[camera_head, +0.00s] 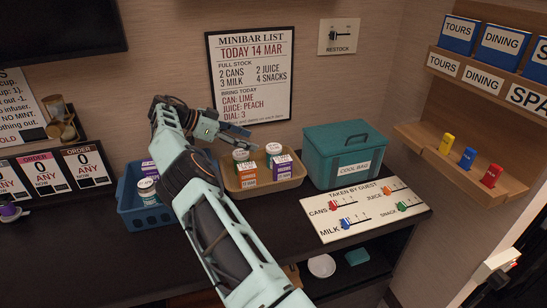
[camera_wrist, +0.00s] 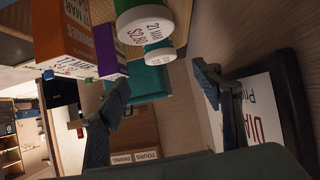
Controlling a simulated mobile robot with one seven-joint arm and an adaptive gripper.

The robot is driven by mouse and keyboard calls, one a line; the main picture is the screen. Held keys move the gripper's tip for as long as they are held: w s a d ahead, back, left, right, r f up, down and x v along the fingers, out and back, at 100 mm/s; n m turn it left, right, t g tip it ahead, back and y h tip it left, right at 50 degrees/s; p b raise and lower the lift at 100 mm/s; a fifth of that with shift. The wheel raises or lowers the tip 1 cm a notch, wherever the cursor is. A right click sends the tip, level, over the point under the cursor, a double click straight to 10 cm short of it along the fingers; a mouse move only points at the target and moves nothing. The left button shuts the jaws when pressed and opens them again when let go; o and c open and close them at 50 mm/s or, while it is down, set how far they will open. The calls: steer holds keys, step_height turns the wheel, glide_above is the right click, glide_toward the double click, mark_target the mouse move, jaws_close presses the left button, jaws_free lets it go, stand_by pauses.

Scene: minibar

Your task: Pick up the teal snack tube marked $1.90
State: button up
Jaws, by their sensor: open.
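No price of $1.90 can be read in either view. Two snack tubes with white lids, a left one (camera_head: 241,157) and a right one (camera_head: 273,150), stand in the tan tray (camera_head: 235,190). In the wrist view the nearer tube (camera_wrist: 145,22) is green and its lid reads $2.80; the lid of the tube beyond it (camera_wrist: 158,52) is too small to read. Another white-lidded tube (camera_head: 147,190) stands in the blue basket (camera_head: 143,216). My gripper (camera_head: 228,134) is above the tray's back left; its fingers (camera_wrist: 163,80) are apart with nothing between them.
An orange carton (camera_head: 249,175) and a purple carton (camera_head: 283,169) stand in the tray beside the tubes. A teal cool bag (camera_head: 345,155) is right of the tray. The slider board (camera_head: 330,232) lies in front. The minibar list (camera_head: 251,75) hangs behind my gripper.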

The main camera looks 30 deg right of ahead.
mark_target(272, 147)
steer(key=shift+d, duration=0.1)
steer(key=shift+d+h, duration=0.2)
steer(key=shift+h, duration=0.1)
steer(key=b+x, duration=0.1)
steer(key=x, duration=0.9)
steer(key=shift+f, duration=0.3)
steer(key=shift+c, duration=0.7)
steer(key=c, duration=1.2)
